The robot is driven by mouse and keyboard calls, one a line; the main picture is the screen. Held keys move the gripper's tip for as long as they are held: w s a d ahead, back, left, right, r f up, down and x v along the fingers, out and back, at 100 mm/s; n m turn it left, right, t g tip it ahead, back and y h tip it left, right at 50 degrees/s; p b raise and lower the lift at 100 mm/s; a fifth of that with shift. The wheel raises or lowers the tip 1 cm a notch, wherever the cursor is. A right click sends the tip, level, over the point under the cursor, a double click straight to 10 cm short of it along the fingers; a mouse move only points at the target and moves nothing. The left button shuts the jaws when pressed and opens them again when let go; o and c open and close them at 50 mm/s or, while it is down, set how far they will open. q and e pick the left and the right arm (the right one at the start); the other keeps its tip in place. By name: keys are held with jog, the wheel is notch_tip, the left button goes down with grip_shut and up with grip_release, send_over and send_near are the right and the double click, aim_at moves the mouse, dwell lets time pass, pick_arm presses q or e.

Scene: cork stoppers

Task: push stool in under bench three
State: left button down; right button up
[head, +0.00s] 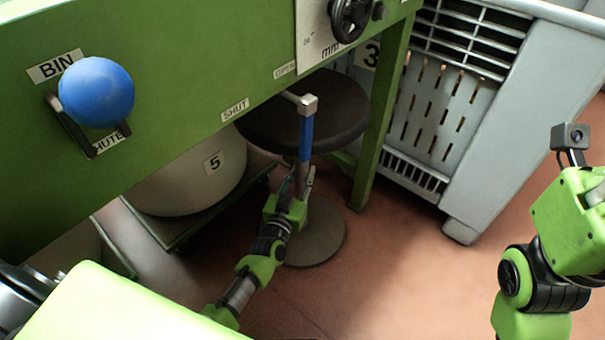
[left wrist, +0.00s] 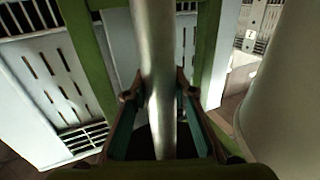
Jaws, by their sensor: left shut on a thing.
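The stool has a dark round seat (head: 345,125), a metal post (left wrist: 157,60) and a round floor base (head: 322,240). It stands upright beside the green bench (head: 190,70); the bench's edge hides part of the seat. A number 3 plate (head: 367,55) shows near the bench's green leg (head: 385,110). My left gripper (head: 300,185) is low, below the seat. In the left wrist view its fingers (left wrist: 160,100) are shut around the post. My right arm is at the right edge; its fingers are out of view.
A blue-gripped lever (head: 306,135) hangs from the bench in front of the seat. A bin marked 5 (head: 190,185) on a low dolly (head: 165,235) stands left of the stool. A grey slatted cabinet (head: 480,170) stands right. The red floor (head: 400,270) in front is clear.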

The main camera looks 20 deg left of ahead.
aim_at(298, 179)
pick_arm(q)
jog(key=shift+a+r, duration=0.1)
jog(key=shift+a, duration=0.25)
jog(key=c, duration=1.6)
grip_release()
jog(key=shift+d, duration=0.1)
jog(key=shift+s+d+f, duration=0.1)
jog(key=shift+s+f, duration=0.1)
jog(key=shift+s, duration=0.3)
jog(key=s, duration=0.6)
jog(key=shift+s+d+r, duration=0.1)
jog(key=shift+s+r, duration=0.05)
jog(key=shift+s, duration=0.1)
